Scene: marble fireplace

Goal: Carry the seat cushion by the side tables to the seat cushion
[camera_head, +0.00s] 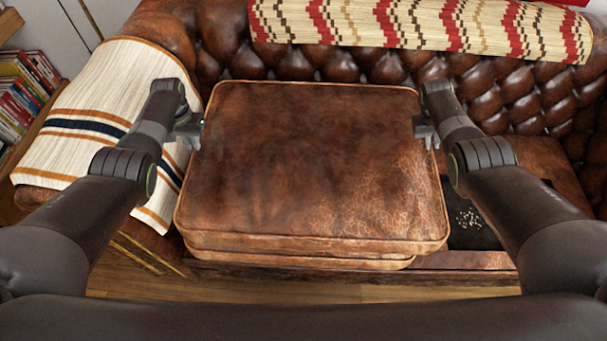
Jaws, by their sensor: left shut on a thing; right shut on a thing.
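A brown, worn leather seat cushion (310,160) fills the middle of the view, lying flat above the sofa. My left gripper (197,123) is shut on its left edge. My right gripper (419,128) is shut on its right edge. A second brown leather seat cushion (300,261) shows only as a thin strip under the front edge of the held one; the rest is hidden. I cannot tell whether the two cushions touch. No side tables show.
The tufted brown leather sofa (505,95) stands behind and around the cushions. A zigzag-patterned throw (400,22) lies along its back, and a striped blanket (100,105) covers its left arm. A dark gap with pale specks (468,218) is right of the cushions. Books (22,92) are far left.

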